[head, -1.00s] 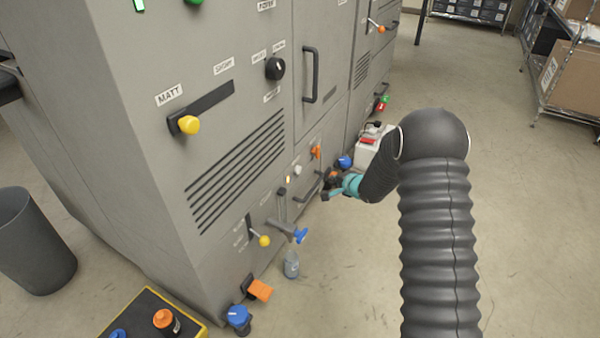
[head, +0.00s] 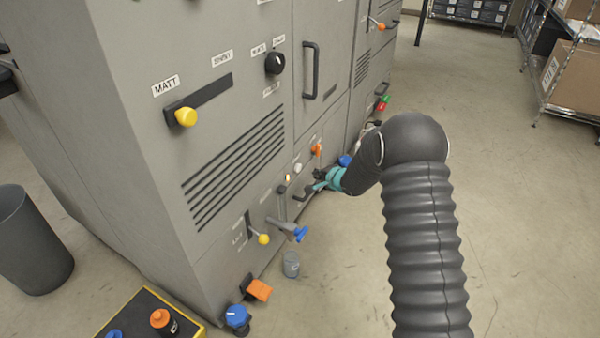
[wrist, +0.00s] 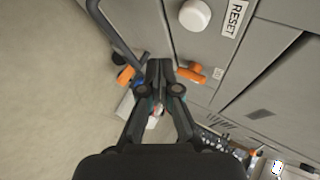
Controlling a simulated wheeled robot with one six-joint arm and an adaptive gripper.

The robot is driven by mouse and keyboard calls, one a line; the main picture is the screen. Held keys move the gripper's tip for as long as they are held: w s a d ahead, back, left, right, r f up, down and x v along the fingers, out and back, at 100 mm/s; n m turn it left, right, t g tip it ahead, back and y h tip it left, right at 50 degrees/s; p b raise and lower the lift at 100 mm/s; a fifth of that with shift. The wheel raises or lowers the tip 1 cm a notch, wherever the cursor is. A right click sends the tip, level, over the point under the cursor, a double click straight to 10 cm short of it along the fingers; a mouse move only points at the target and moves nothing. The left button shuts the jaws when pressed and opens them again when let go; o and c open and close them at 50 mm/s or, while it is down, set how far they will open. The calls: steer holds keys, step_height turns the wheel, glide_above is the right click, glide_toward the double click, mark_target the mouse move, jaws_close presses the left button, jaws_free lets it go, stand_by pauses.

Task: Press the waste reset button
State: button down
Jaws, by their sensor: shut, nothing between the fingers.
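The waste reset button is a round white button (wrist: 195,15) on the grey machine panel, at the top of the wrist view beside a label reading RESET (wrist: 235,18). It shows as a small white knob in the head view (head: 298,168), low on the machine front. My gripper (wrist: 160,65) is shut and empty. In the wrist view its fingertips are below and left of the button in the picture, apart from it. In the head view my gripper (head: 316,184) is close to the machine's lower front, just below and right of the button.
An orange handle (wrist: 190,74) is close beside my fingertips in the wrist view. A dark bar handle (wrist: 118,40) is to the left. In the head view a blue-handled valve (head: 300,234) and a grey cup (head: 291,265) are nearer. Open floor lies right of the machine.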

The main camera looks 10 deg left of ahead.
mark_target(298, 168)
steer(key=shift+w+a+p, duration=0.25)
steer(key=shift+w+a, duration=0.1)
steer(key=shift+a, duration=0.55)
steer(key=shift+w+a+p, duration=0.25)
steer(key=shift+w+a, duration=0.05)
steer(key=shift+a, duration=0.55)
steer(key=shift+a+r, duration=0.1)
steer(key=shift+a, duration=0.05)
steer(key=shift+w+a+p, duration=0.15)
steer(key=shift+a+p, duration=0.1)
steer(key=shift+p, duration=0.3)
steer(key=shift+w+a, duration=0.15)
steer(key=shift+a, duration=0.4)
stand_by(0.9)
steer(key=shift+d+p, duration=0.1)
steer(key=shift+p, duration=0.25)
steer(key=shift+s+d+p, duration=0.35)
steer(key=shift+d+p, duration=0.05)
steer(key=shift+d, duration=0.45)
